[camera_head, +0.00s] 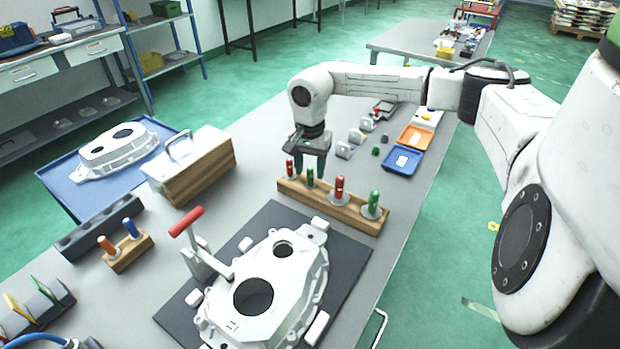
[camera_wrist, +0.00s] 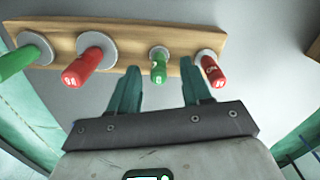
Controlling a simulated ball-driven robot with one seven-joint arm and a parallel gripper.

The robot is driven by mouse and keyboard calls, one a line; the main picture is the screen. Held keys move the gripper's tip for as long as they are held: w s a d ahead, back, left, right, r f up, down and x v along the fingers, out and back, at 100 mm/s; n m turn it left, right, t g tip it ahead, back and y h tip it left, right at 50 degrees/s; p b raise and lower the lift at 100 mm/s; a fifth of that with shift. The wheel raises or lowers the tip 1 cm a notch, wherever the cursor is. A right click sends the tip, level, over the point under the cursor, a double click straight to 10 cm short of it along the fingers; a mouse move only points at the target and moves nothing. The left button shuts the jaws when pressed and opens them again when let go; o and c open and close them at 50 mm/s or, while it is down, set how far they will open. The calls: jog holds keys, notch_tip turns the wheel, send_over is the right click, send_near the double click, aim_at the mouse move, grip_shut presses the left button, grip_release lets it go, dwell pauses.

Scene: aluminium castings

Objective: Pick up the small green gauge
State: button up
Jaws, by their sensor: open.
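The small green gauge (camera_head: 310,178) stands in the wooden rack (camera_head: 330,208), second from the left in the head view. In the wrist view the small green gauge (camera_wrist: 159,67) shows between the two fingers, with the grey disc at its base. My gripper (camera_head: 312,160) is open, pointing down just behind the rack's left part. In the wrist view my gripper (camera_wrist: 159,80) has one teal finger on each side of the green gauge, with gaps on both sides. Exact depth and contact cannot be told.
A small red gauge (camera_head: 289,169) stands close beside the green one. A larger red gauge (camera_head: 340,189) and a larger green gauge (camera_head: 374,202) stand to the right. A white casting (camera_head: 262,284) lies in front; a wooden box (camera_head: 192,168) is at left.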

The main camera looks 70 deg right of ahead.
aim_at(310, 181)
jog(key=shift+f, duration=1.3)
jog(key=shift+c, duration=0.3)
grip_shut()
